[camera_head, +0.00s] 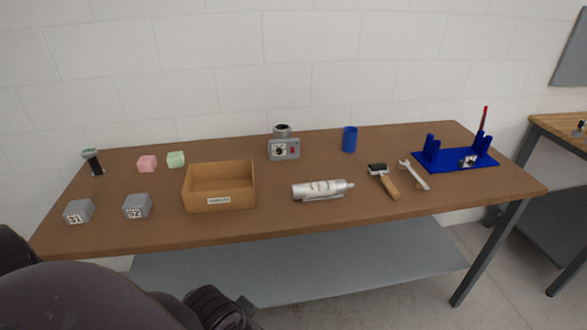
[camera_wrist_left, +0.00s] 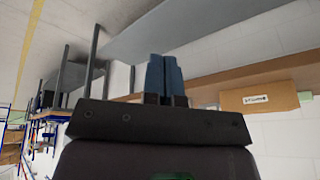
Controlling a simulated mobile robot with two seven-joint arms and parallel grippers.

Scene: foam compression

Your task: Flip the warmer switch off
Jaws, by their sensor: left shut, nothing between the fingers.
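The warmer (camera_head: 284,149) is a small grey box at the back middle of the brown table, with a round dark opening on top. Its front has a dial and a small red switch (camera_head: 292,150); whether the switch is on or off is too small to tell. My left gripper (camera_wrist_left: 164,75) shows in the left wrist view with its two blue-grey fingers shut together and empty. It is in front of the table and well away from the warmer. My left arm shows at the lower left of the head view. My right gripper is not in view.
An open cardboard box (camera_head: 218,201) stands front left of the warmer. A silver bottle (camera_head: 319,190) lies in front of it, and a blue cup (camera_head: 349,139) stands to its right. A roller (camera_head: 384,181), a wrench (camera_head: 414,174) and a blue rack (camera_head: 455,158) are further right.

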